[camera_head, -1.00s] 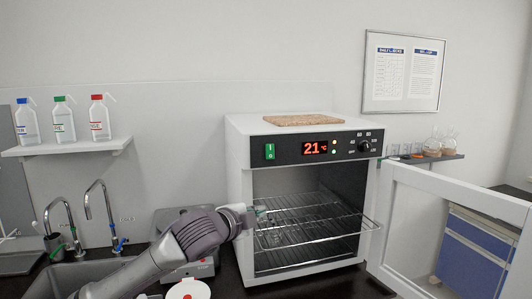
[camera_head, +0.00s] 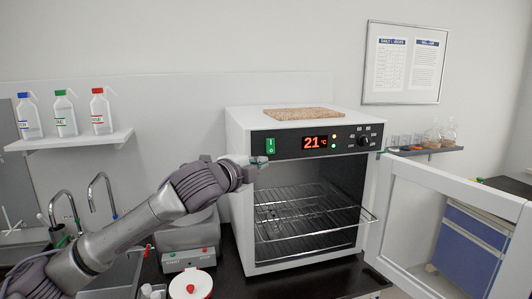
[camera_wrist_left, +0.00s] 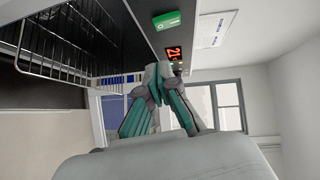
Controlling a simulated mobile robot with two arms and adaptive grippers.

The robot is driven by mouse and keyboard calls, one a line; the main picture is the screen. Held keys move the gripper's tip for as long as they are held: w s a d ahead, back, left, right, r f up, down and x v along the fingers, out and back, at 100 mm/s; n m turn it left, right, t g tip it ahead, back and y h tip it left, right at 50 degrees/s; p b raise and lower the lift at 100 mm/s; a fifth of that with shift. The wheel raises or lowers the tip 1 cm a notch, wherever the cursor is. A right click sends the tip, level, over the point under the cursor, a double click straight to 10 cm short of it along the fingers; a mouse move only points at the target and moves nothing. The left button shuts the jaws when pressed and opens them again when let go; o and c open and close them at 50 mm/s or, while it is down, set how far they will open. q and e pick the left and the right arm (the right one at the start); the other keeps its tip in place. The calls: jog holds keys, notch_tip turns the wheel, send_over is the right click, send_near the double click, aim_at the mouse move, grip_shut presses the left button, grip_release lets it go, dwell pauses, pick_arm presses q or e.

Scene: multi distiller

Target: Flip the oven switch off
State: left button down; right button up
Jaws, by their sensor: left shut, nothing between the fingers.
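The white oven (camera_head: 238,200) stands on the dark counter with its door (camera_head: 455,190) swung open to the right. Its green rocker switch (camera_head: 270,146) is at the left of the black front panel, beside a red display reading 21 °C (camera_head: 314,143). The switch also shows in the left wrist view (camera_wrist_left: 167,20), rotated sideways. My left gripper (camera_head: 257,162) is shut and empty, just below and left of the switch, in front of the panel's lower edge. Its closed fingers show in the left wrist view (camera_wrist_left: 158,80), apart from the switch. My right gripper is not in view.
Wire racks (camera_head: 310,212) sit inside the oven, one pulled partly out. A cork mat (camera_head: 303,114) lies on top. A grey device (camera_head: 190,258) and a white container with a red lid knob (camera_head: 190,287) stand left of the oven, below my arm.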

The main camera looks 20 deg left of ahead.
aim_at(270, 154)
pick_arm(q)
jog(key=w+p, duration=0.1)
jog(key=w, duration=0.1)
jog(key=w+p, duration=0.1)
jog(key=w, duration=0.2)
jog(key=w+f+p, duration=0.1)
jog(key=w, duration=0.2)
jog(key=shift+w+a+p, duration=0.2)
jog(key=shift+a+p, duration=0.15)
jog(key=shift+p, duration=0.05)
jog(key=shift+w+a+f, duration=0.15)
jog(key=shift+w+a, duration=0.05)
jog(key=shift+a, duration=0.05)
jog(key=shift+d, duration=0.1)
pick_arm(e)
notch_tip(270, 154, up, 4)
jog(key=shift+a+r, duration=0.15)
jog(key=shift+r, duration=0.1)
pick_arm(q)
jog(key=shift+f, duration=0.1)
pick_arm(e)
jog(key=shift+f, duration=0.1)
